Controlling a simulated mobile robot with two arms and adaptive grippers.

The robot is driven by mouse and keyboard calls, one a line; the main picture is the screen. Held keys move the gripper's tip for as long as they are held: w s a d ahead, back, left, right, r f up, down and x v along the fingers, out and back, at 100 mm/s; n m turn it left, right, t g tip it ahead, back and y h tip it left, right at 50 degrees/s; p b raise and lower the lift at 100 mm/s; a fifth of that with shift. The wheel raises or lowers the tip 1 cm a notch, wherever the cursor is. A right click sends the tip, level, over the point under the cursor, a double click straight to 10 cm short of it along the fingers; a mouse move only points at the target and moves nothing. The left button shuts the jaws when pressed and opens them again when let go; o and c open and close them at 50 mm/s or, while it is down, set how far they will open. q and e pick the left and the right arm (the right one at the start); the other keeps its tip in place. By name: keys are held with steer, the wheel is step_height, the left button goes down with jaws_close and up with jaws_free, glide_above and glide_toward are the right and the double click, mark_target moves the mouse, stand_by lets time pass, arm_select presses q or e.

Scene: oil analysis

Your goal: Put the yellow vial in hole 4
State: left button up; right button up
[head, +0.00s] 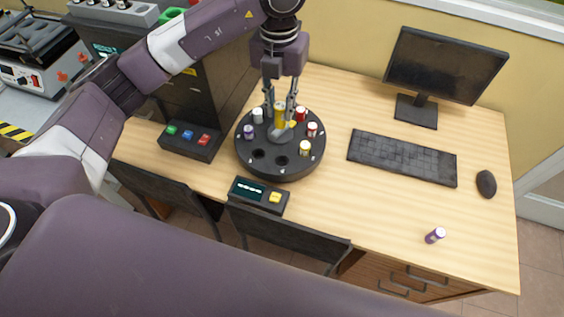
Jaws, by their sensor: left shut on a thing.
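My left gripper (280,106) points down over the dark round carousel (248,164) and is shut on the yellow vial (280,114). The yellow vial is upright between the fingers, near the back of the carousel. I cannot tell whether its lower end is inside a hole. The carousel holds a white-capped vial (258,115), a purple vial (248,131), red vials (301,114) (312,129) and another yellowish vial (305,147). Two empty holes (257,154) (282,160) show at its front. The hole numbers are too small to read. My right gripper is not in view.
A box with green, blue and red buttons (190,142) stands left of the carousel. A small display box (258,196) stands in front. A purple vial (435,235) lies at the right front. Keyboard (403,158), monitor (445,65) and mouse (486,183) occupy the right side.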

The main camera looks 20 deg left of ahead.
arm_select(q)
steer(key=shift+w+d+r+n, duration=0.1)
steer(key=shift+w+r+n, duration=0.1)
steer(key=shift+n, duration=0.7)
steer(key=shift+f+p, duration=0.3)
steer(key=shift+f, duration=0.05)
step_height(320, 180, down, 19)
steer(key=p, duration=0.5)
steer(key=shift+f, duration=0.1)
steer(key=shift+f, duration=0.2)
steer(key=o, duration=1)
steer(key=shift+c, duration=0.2)
